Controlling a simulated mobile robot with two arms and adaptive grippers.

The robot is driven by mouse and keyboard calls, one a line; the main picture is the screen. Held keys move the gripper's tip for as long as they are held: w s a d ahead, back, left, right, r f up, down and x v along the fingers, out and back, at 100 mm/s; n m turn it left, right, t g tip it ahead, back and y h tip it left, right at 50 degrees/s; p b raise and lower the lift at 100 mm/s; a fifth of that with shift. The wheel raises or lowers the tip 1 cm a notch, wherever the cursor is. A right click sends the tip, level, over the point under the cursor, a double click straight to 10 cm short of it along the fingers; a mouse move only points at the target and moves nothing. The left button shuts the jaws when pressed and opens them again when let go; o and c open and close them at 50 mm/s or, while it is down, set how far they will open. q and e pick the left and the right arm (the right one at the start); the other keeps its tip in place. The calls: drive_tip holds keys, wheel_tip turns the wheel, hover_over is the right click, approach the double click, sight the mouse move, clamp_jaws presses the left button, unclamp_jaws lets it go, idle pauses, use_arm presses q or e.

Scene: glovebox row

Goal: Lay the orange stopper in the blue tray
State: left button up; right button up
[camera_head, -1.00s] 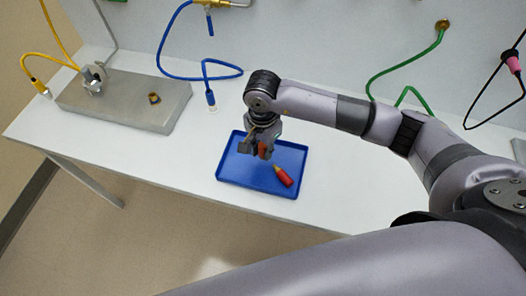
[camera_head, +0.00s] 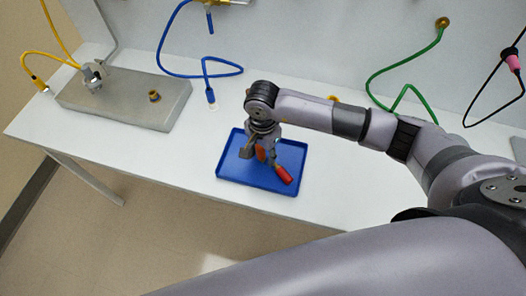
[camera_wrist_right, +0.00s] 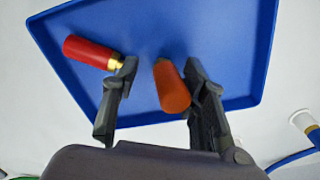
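The orange stopper (camera_head: 261,153) is at the blue tray (camera_head: 235,177), between the fingers of my right gripper (camera_head: 260,152). In the right wrist view the orange stopper (camera_wrist_right: 171,87) is beside the right finger, with a clear gap to the left finger. My right gripper (camera_wrist_right: 160,85) is open there, low over the blue tray (camera_wrist_right: 225,35). The stopper appears to rest on the tray floor, though exact contact is hard to tell. My left gripper is not in view.
A red cylinder with a brass tip (camera_wrist_right: 90,53) lies in the tray, its tip close to the left finger. A grey block (camera_head: 120,103) with a small brass fitting (camera_head: 154,96) stands at left. Blue (camera_head: 165,72) and green (camera_head: 395,72) hoses lie behind. The front table strip is clear.

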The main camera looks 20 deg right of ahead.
sight(263, 150)
drive_tip(key=shift+r, duration=0.1)
drive_tip(key=shift+r, duration=0.15)
wheel_tip(263, 150, up, 11)
drive_tip(key=b, duration=0.3)
drive_tip(key=shift+w+f+b, duration=0.1)
drive_tip(key=shift+f+b, duration=0.1)
drive_tip(key=shift+b, duration=0.1)
drive_tip(key=shift+r, duration=0.6)
